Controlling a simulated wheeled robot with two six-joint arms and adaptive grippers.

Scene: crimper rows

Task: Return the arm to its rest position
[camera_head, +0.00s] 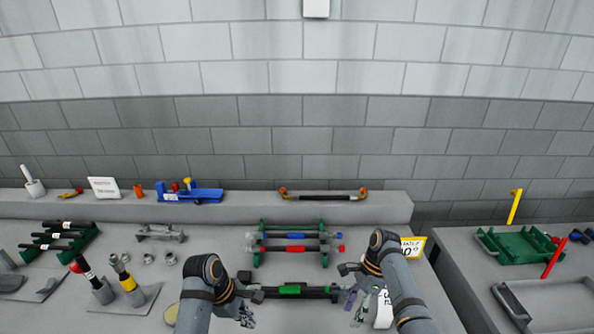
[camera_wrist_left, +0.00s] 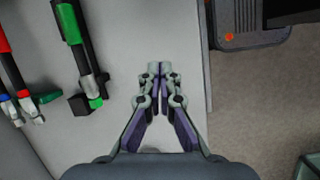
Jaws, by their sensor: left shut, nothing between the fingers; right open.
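My left gripper (camera_head: 247,308) is low in the head view, left of centre. In the left wrist view its fingertips (camera_wrist_left: 153,68) are together with nothing between them, over bare grey tabletop. My right gripper (camera_head: 352,294) is to the right of it, open and empty in the head view.
A raised grey ledge (camera_head: 240,209) runs along the back, bearing a blue device (camera_head: 200,194) and a black bar with orange ends (camera_head: 322,197). A second table (camera_head: 460,262) with trays is at right, across a gap.

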